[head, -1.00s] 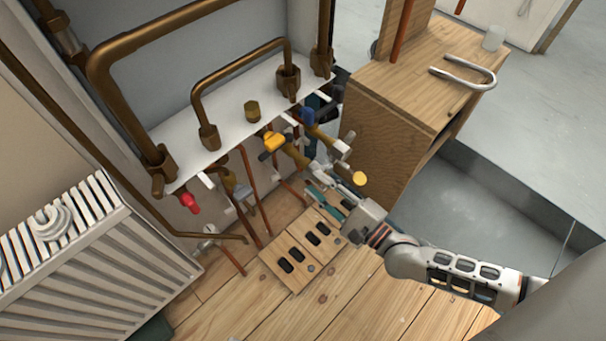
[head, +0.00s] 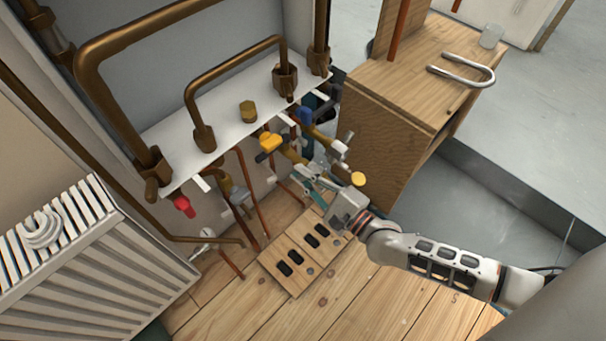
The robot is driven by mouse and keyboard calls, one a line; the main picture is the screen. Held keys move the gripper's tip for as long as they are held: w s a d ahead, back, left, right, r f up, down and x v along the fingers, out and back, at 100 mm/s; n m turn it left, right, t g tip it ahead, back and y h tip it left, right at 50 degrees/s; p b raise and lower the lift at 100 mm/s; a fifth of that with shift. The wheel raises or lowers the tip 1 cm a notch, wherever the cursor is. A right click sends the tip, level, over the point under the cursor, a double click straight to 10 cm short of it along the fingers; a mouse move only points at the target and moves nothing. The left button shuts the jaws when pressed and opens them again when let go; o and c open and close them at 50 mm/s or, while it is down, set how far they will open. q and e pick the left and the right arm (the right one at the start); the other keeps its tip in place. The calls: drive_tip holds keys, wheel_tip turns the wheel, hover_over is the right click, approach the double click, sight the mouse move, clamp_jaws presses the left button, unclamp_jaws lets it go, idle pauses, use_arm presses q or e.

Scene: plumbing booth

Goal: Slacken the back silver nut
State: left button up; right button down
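Below the white shelf, silver fittings sit at the ends of two brass valves. The farther one, a silver nut (head: 338,149), is by the blue-handled valve (head: 306,117). A nearer silver fitting (head: 316,168) is by the yellow-handled valve (head: 270,142). My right gripper (head: 314,186) reaches in from the right, just below and in front of the nearer fitting. Teal and grey parts show at its fingers; I cannot tell whether they are a tool or whether the fingers are closed. Contact with either fitting is not clear. My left gripper is not in view.
Bronze pipes rise from the white shelf (head: 225,116). A red-handled valve (head: 183,206) hangs at its left. A wooden cabinet (head: 385,135) stands close on the right, with a bent silver pipe (head: 462,74) on top. A radiator (head: 85,255) is at left.

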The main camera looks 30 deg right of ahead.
drive_tip(key=shift+n, duration=0.3)
drive_tip(key=shift+s+a+f+n, duration=0.15)
drive_tip(key=shift+f+n, duration=0.35)
drive_tip(key=shift+n, duration=0.7)
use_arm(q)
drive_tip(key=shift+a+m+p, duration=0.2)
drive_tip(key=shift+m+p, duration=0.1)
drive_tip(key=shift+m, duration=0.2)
use_arm(e)
drive_tip(key=shift+d+f+n, duration=0.1)
drive_tip(key=shift+f+n, duration=0.6)
drive_tip(key=shift+n, duration=1.05)
drive_tip(key=shift+d+f+n, duration=0.1)
drive_tip(key=shift+f+n, duration=0.55)
drive_tip(key=shift+n, duration=1.15)
drive_tip(key=shift+d+f+n, duration=0.1)
drive_tip(key=shift+f+n, duration=0.6)
drive_tip(key=shift+n, duration=1.05)
drive_tip(key=c, duration=2.2)
unclamp_jaws()
drive_tip(key=shift+o, duration=0.5)
